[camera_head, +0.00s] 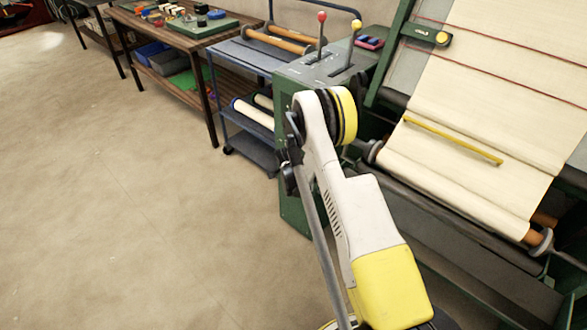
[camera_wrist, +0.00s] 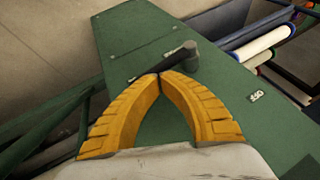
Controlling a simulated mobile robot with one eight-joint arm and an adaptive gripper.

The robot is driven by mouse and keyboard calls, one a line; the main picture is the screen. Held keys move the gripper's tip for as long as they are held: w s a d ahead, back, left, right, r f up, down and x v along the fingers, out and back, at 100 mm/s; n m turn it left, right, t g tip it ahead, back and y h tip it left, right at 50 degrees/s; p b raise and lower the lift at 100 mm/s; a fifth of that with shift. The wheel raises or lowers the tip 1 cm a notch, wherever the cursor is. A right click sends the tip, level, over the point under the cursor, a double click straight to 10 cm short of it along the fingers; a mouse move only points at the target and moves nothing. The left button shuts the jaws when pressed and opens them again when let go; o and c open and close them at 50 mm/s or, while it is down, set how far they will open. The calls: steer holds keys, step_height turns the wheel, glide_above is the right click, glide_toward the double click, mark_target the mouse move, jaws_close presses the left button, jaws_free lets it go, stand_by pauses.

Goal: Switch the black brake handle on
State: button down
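The black brake handle (camera_wrist: 183,54) shows in the wrist view on a green panel (camera_wrist: 225,95), just beyond my fingertips. It has a thick dark end, and a thin dark part runs left behind the fingers. My gripper (camera_wrist: 160,76) has two orange-yellow fingers whose tips meet at or very near the handle. The fingers look shut with nothing visible between them; whether they touch the handle I cannot tell. A small white marking (camera_wrist: 256,96) lies right of the handle.
The green machine cabinet (camera_head: 290,200) carries a red-knobbed lever (camera_head: 321,18) and a yellow-knobbed lever (camera_head: 356,26). Cream cloth (camera_head: 480,100) lies on the machine at right. A blue cart (camera_head: 245,140) and wooden table (camera_head: 190,38) stand left. The floor at left is clear.

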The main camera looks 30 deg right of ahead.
steer(key=shift+s+d+f, duration=0.1)
steer(key=shift+s+f, duration=0.15)
steer(key=shift+f, duration=0.25)
stand_by(0.4)
